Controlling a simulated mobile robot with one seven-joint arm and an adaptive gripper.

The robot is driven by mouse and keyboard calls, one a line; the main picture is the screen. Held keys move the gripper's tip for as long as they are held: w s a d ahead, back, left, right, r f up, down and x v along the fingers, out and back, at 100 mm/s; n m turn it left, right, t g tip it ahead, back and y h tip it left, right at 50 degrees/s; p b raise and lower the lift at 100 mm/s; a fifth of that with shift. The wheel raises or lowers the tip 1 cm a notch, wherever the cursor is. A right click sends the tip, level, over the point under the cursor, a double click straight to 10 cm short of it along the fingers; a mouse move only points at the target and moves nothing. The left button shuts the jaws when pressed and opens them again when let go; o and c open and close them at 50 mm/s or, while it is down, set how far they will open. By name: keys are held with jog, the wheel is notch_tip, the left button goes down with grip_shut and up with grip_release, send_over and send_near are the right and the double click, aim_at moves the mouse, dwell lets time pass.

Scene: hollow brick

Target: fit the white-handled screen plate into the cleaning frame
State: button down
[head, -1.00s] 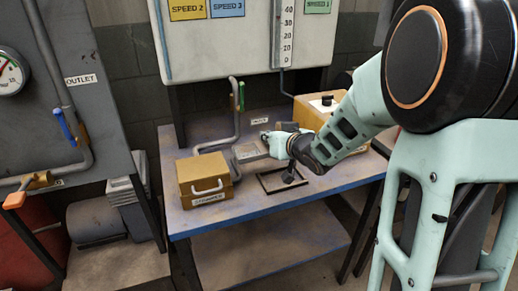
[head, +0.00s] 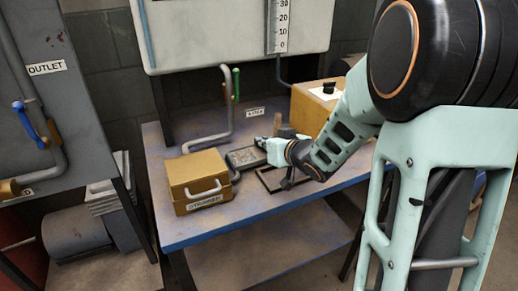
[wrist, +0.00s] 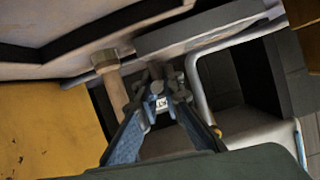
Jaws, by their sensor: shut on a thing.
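The screen plate (head: 242,158) is a flat grey mesh slab with a darker rim, held just left of the cleaning frame (head: 264,184). The frame is a dark, thin rectangular outline lying on the bench, partly covered by my arm. My gripper (head: 264,146) is shut at the plate's right side. In the wrist view my gripper (wrist: 160,104) has its blue fingers closed together, with a small white bit between them, probably the handle. The plate (wrist: 200,28) shows beyond the fingertips, and dark frame bars (wrist: 95,42) lie at upper left. Whether the plate touches the bench is unclear.
A yellow strainer box (head: 200,176) with a white handle stands close left of the plate. A grey pipe (head: 226,112) with a green lever rises behind. A brown cylinder (head: 287,132) and a yellow box with black knob (head: 315,105) stand at back right. The bench front (head: 240,215) is clear.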

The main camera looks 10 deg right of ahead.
jog(key=shift+a+f, duration=0.1)
jog(key=shift+f, duration=0.7)
jog(key=shift+r, duration=0.1)
jog(key=c, duration=2.5)
grip_release()
jog(key=o, duration=0.4)
